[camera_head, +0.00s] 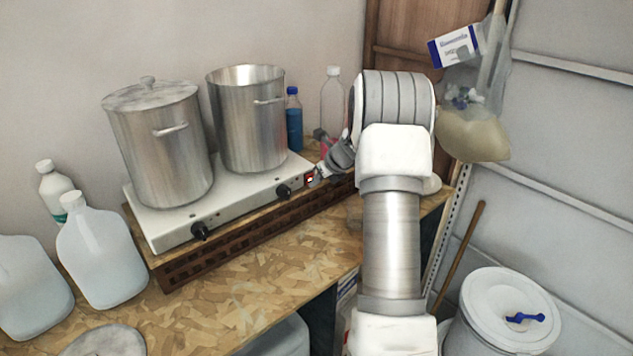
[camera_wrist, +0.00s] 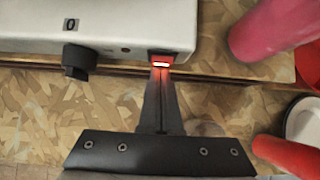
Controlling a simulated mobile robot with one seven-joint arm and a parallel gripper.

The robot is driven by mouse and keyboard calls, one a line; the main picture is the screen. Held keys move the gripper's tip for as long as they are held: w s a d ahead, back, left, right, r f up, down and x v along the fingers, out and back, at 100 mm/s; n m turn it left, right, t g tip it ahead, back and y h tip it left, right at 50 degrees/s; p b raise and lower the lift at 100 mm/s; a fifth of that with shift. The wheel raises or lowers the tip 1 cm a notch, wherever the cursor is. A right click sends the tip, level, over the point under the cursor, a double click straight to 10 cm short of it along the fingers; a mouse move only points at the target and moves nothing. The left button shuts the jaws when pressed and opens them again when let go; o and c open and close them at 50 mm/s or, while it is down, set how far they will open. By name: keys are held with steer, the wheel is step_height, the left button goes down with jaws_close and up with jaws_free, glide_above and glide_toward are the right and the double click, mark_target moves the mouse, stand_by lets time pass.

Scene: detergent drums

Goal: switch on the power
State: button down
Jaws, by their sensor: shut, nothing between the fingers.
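The power switch is a small red rocker (camera_head: 310,180) at the right end of the white double hot plate's front (camera_head: 235,206). In the wrist view the switch (camera_wrist: 164,58) shows a bright, glowing bar, with a red glow on the fingertips. My gripper (camera_head: 319,175) is shut and empty, and its fingertips (camera_wrist: 161,72) are right at the switch's lower edge. I cannot tell whether they touch it. A black knob (camera_wrist: 78,62) is left of the switch in the wrist view; the head view shows two knobs, left (camera_head: 200,231) and right (camera_head: 283,191).
Two steel pots, one lidded (camera_head: 160,145) and one open (camera_head: 248,120), stand on the hot plate. A brown slatted base (camera_head: 225,252) is under it. Jugs (camera_head: 100,250) stand at left. A pink object (camera_wrist: 270,30) and a red one (camera_wrist: 285,155) are close right of my gripper.

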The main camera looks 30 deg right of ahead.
steer(key=shift+a+r+p, duration=0.1)
steer(key=shift+r+p, duration=0.55)
steer(key=shift+r, duration=0.3)
steer(key=shift+s, duration=0.1)
